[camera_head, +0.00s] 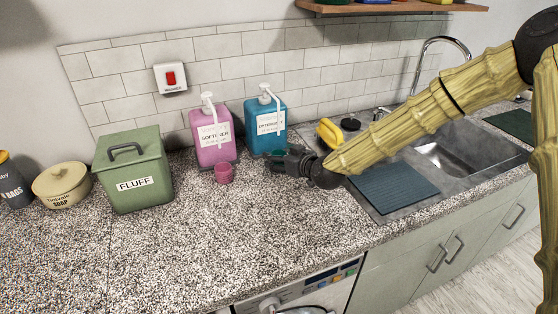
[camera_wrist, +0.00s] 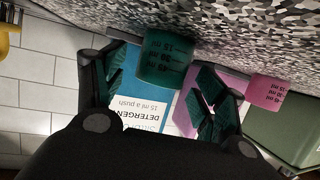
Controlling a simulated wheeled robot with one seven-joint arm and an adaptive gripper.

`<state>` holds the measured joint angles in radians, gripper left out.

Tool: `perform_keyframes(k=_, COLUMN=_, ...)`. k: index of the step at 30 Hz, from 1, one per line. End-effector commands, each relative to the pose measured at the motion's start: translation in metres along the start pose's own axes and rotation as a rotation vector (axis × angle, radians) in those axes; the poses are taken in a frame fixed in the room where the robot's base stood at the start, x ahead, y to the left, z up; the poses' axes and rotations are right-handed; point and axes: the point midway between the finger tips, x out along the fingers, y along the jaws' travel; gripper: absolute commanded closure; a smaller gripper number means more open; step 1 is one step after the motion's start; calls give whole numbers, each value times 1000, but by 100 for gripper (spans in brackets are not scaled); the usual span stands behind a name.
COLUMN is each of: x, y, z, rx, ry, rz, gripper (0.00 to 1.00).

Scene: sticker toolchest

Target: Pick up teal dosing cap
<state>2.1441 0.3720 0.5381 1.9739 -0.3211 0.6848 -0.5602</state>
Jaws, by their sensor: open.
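The teal dosing cap (camera_wrist: 165,58) is a small cup with printed ml marks. In the wrist view, which is upside down, it sits on the speckled counter between the spread fingers of my gripper (camera_wrist: 160,82). I cannot see clearly whether either finger touches it. In the head view my gripper (camera_head: 284,161) is low over the counter, in front of the teal detergent bottle (camera_head: 265,122). The cap cannot be made out there beside the dark gripper. The detergent bottle also shows behind the cap in the wrist view (camera_wrist: 140,108).
A pink dosing cap (camera_head: 223,173) stands left of my gripper, before the pink softener bottle (camera_head: 211,137). A green FLUFF bin (camera_head: 132,172) is farther left. A yellow object (camera_head: 330,133) and the sink (camera_head: 455,150) are to the right. The front counter (camera_head: 250,235) is clear.

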Motion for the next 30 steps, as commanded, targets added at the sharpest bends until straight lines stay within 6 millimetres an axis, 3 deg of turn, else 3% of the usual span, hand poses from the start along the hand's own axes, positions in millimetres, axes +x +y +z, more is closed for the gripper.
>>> perform_keyframes(k=5, x=0, y=0, z=0, rx=0, ry=0, rz=0, gripper=31)
perform_keyframes(k=11, x=0, y=0, z=0, rx=0, ry=0, rz=0, gripper=67)
perform_keyframes(k=23, x=0, y=0, z=0, rx=0, ry=0, rz=0, gripper=68)
perform_keyframes(k=30, x=-5, y=0, z=-14, rx=-3, ry=3, rz=0, gripper=68)
